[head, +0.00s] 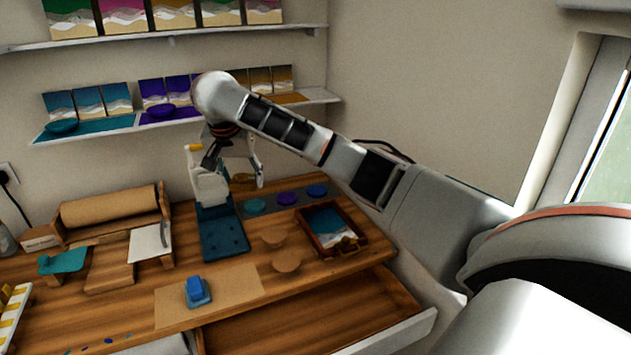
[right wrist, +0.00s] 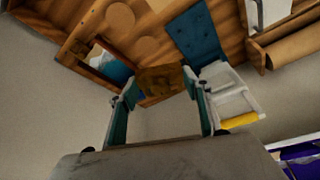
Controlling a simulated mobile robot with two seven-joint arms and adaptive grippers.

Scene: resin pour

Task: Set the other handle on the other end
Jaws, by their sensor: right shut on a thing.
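My right gripper (head: 246,178) hangs above the back of the workbench, shut on a brass-coloured handle (right wrist: 160,79), which shows between its fingers in the right wrist view. The dark wooden tray (head: 361,240) with a blue and white sea picture inside lies to the right of the gripper and lower in the head view. Another brass-coloured handle (head: 348,246) is at the tray's near end. The held handle is apart from the tray. In the right wrist view the tray (right wrist: 91,72) is partly in view. My left gripper is not in view.
Coloured discs (head: 286,198) lie behind the tray. Round wooden pieces (head: 286,261) lie left of it. An open drawer (head: 310,320) juts out in front.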

